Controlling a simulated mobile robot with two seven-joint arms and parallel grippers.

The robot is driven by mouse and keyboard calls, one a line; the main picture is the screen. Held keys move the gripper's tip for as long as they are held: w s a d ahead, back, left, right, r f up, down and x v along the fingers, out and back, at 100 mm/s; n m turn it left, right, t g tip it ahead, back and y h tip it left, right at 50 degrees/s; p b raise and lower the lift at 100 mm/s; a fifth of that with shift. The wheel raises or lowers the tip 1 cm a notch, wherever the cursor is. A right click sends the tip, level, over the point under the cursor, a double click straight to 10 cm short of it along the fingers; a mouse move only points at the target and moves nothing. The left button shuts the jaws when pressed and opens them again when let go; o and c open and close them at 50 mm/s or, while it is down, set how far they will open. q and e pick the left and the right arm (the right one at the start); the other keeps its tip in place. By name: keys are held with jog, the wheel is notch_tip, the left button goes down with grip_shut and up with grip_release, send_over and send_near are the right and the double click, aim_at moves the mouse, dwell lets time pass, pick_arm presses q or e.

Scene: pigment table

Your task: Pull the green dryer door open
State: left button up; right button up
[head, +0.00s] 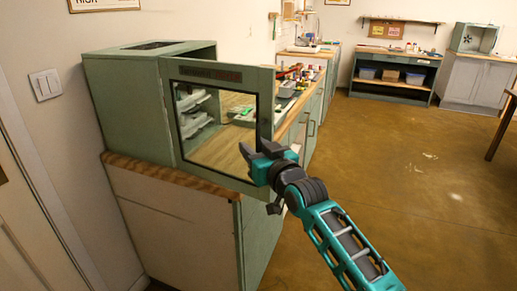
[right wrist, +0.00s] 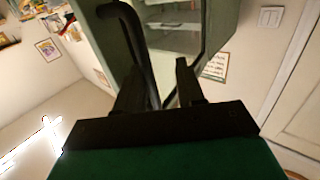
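The green dryer (head: 122,105) stands on a wood-topped cabinet at the left of the head view. Its windowed door (head: 215,74) stands partly open, swung out from the body along its left edge; pale trays (head: 196,108) show through the glass. My right gripper (head: 257,150) is at the lower right part of the door. In the right wrist view the dark curved door handle (right wrist: 138,45) runs down beside the left finger of my right gripper (right wrist: 158,82). The fingers are apart, with a gap between handle and right finger. My left gripper is out of view.
A wood-edged counter (head: 313,85) with tools and trays runs behind the door. A wall with a light switch (head: 44,84) is close on the left. The brown floor (head: 420,165) to the right is open, with a table leg (head: 502,128) at the edge.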

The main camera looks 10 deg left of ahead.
jog(key=shift+w+d+f, duration=0.1)
jog(key=shift+d, duration=0.05)
jog(key=v, duration=1.2)
jog(key=shift+s+d+p, duration=0.2)
jog(key=shift+s+p, duration=0.2)
jog(key=s+d+f+m+h, duration=0.2)
jog(key=s+d+f+h, duration=0.1)
jog(key=s+d+f, duration=0.4)
jog(key=s+d+f+m+g+h, duration=0.1)
jog(key=s+d+f+m+h, duration=0.1)
jog(key=s+d+f, duration=0.5)
jog(key=s+d+f+m+g+h, duration=0.1)
jog(key=s+d+f+h, duration=0.4)
jog(key=d+f, duration=0.5)
notch_tip(320, 180, down, 6)
jog(key=shift+s+d+r+m, duration=0.3)
jog(key=shift+s+m, duration=0.2)
jog(key=shift+s, duration=0.5)
